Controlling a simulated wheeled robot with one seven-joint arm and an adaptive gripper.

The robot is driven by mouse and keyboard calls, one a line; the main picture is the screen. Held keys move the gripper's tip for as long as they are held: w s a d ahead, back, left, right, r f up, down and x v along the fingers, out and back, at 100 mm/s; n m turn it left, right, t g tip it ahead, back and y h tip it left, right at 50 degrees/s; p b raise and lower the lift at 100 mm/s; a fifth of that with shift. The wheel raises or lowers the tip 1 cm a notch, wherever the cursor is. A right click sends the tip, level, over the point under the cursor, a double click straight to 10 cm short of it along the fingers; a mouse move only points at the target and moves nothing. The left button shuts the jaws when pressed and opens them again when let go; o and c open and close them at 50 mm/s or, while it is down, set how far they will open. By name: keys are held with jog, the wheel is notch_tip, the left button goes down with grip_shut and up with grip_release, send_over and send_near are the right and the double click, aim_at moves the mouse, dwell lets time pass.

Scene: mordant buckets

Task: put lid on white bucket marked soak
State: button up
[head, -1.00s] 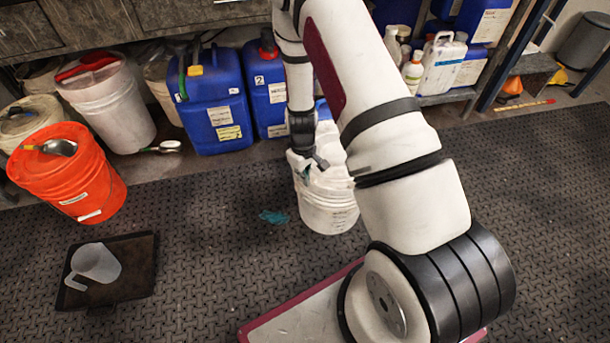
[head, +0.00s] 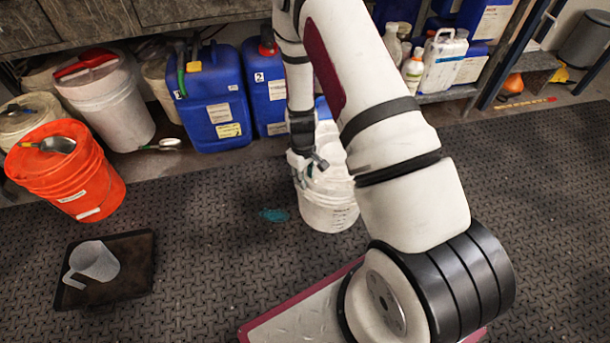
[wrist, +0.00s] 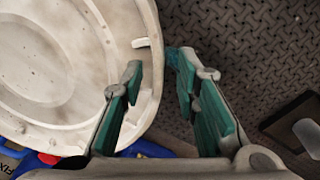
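The white bucket (head: 328,212) stands upright on the floor mat beneath my gripper (head: 312,166). Its printed label is too small to read, and my arm hides part of its top. In the wrist view, a round white lid (wrist: 55,75) with brownish smudges fills the upper left. I cannot tell how it sits on the bucket. The left finger overlaps the lid's edge in the picture, by a small tab; the right finger is over the floor. I cannot tell whether they touch the lid.
An orange bucket (head: 75,180) with a metal scoop stands left, near a white bucket (head: 115,110) with a red-handled item on top. Blue jerrycans (head: 212,110) line the back. A black tray (head: 130,275) holds a translucent jug (head: 95,262). Teal patch (head: 274,215) beside the bucket.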

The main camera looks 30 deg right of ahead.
jog(key=shift+r, duration=0.1)
notch_tip(320, 180, up, 12)
jog(key=shift+a, duration=0.3)
dwell(0.6)
jog(key=s+a+r+m, duration=0.15)
jog(key=s+r, duration=0.25)
jog(key=r, duration=0.4)
jog(key=s+a+r+y, duration=0.1)
jog(key=s+a+r, duration=0.25)
jog(key=r, duration=0.35)
jog(key=s+a+r, duration=0.2)
jog(key=s+r, duration=0.2)
jog(key=r, duration=0.4)
jog(key=s+a+r+m, duration=0.1)
jog(key=s+r, duration=0.3)
jog(key=s, duration=0.7)
jog(key=s+a+r+m, duration=0.15)
jog(key=s+r, duration=0.25)
jog(key=s, duration=0.6)
notch_tip(320, 180, up, 35)
jog(key=d+t+p, duration=0.1)
jog(key=t+p, duration=0.3)
jog(key=p, duration=2.9)
jog(key=shift+s+r+n+p, duration=0.2)
jog(key=shift+n+p, duration=0.1)
jog(key=shift+p, duration=0.05)
